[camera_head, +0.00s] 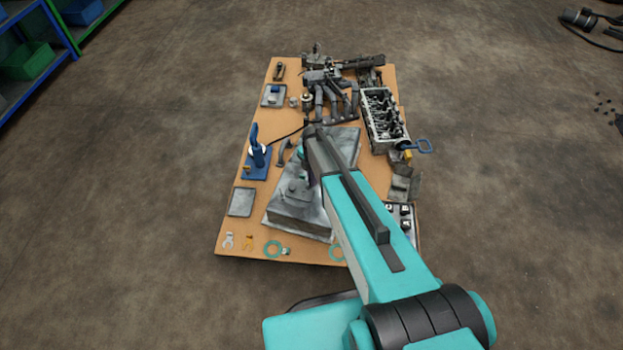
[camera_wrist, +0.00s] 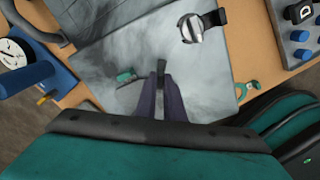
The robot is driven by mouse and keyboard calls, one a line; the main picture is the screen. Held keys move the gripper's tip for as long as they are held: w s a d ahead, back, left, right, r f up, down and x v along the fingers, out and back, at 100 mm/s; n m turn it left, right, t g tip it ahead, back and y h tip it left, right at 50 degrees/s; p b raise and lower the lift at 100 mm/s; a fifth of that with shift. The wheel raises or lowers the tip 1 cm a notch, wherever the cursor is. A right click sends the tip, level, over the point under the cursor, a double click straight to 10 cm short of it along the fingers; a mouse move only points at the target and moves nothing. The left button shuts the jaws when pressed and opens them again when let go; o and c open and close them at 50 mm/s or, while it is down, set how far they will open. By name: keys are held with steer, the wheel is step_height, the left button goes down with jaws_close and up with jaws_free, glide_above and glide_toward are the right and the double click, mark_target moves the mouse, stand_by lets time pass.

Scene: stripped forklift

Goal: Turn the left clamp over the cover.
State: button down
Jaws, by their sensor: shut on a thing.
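The cover (camera_wrist: 125,40) is a broad grey metal plate with a worn, smudged surface. In the head view it is the grey block (camera_head: 296,217) in the middle of the board, partly hidden by my arm. My gripper (camera_wrist: 161,88) is over the cover, with its two dark fingers shut on a small dark piece (camera_wrist: 160,68), which appears to be the left clamp. The fingers hide most of it, so its exact turn is unclear. Another clamp, with a round silver head (camera_wrist: 190,28) and a black arm (camera_wrist: 215,18), is at the upper right.
A small teal-topped part (camera_wrist: 125,76) lies left of my fingers. A blue stand with a white dial (camera_wrist: 14,55) is at the left. A block with blue knobs (camera_wrist: 300,35) is at the upper right. An engine block (camera_head: 381,118) stands at the board's right side.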

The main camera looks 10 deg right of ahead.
steer(key=shift+w+d+r, duration=0.1)
steer(key=shift+w+d, duration=0.1)
stand_by(0.3)
steer(key=c, duration=2)
jaws_free()
steer(key=shift+c, duration=0.2)
steer(key=shift+o, duration=0.9)
steer(key=shift+s+a, duration=0.1)
step_height(320, 180, up, 14)
steer(key=shift+p, duration=0.45)
